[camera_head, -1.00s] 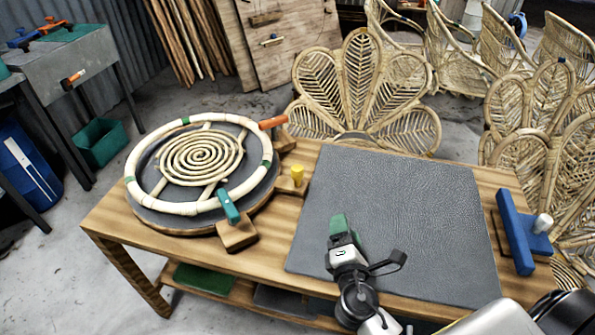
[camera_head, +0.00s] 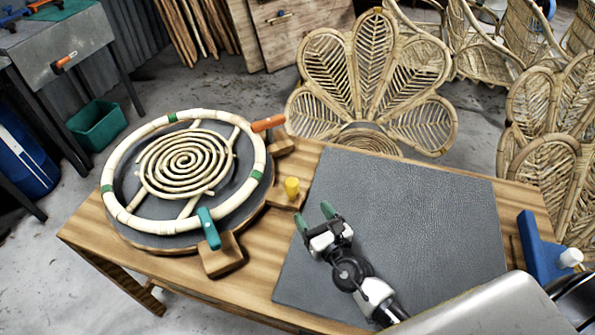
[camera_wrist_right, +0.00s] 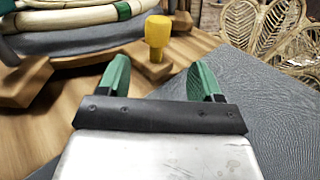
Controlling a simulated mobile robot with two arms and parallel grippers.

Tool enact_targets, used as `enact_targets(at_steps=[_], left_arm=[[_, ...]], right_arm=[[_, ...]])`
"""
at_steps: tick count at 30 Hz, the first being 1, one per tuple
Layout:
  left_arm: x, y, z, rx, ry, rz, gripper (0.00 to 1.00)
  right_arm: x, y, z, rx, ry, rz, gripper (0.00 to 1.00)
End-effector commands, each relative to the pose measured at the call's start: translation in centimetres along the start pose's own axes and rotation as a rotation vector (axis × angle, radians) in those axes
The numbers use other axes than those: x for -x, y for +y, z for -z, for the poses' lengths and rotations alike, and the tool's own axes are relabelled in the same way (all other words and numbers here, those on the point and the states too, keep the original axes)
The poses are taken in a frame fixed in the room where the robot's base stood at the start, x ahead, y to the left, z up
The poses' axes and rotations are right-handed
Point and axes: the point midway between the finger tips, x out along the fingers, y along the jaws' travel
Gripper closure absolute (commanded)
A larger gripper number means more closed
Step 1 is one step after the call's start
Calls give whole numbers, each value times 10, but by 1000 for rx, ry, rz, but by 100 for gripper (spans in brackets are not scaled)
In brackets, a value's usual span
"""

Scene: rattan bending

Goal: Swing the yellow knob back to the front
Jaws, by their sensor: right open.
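The yellow knob (camera_head: 292,187) stands upright on a small wooden block between the round rattan jig and the dark mat. In the right wrist view the yellow knob (camera_wrist_right: 157,38) is ahead of the gap between my fingertips, apart from them, with its wooden block (camera_wrist_right: 155,68) below. My right gripper (camera_head: 315,217) has its green fingers spread and empty, over the mat's left part, to the lower right of the knob. Its two fingers also show in the right wrist view (camera_wrist_right: 160,80). My left gripper is not in view.
The rattan ring (camera_head: 262,150) lies on a round dark board, with a teal lever (camera_head: 208,229) in front and an orange lever (camera_head: 268,123) behind. The dark mat (camera_head: 420,230) is clear apart from my arm. A blue clamp (camera_head: 537,250) stands at the right.

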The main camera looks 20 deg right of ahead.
Motion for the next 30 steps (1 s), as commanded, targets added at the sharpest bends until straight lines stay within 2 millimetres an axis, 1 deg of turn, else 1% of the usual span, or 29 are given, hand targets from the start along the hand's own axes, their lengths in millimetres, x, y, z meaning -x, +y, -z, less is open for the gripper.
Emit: enact_targets(at_steps=[2,5,9,11,14,18,21,24,30], left_arm=[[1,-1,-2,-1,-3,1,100],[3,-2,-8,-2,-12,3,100],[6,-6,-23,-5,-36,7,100],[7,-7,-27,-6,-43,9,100],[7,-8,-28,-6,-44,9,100],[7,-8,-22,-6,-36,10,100],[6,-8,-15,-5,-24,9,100],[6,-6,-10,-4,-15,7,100],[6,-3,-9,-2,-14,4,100]], right_arm=[[-5,0,0,2,0,-1,35],[-17,0,-1,1,-1,-1,35],[-43,0,-2,1,-2,0,35],[-55,0,-2,0,-3,0,35],[-74,0,-1,0,-2,0,35],[-93,0,0,0,-1,0,35],[-102,0,0,0,-1,0,35],[-106,0,0,-1,0,0,35],[-108,0,0,-2,0,0,35]])
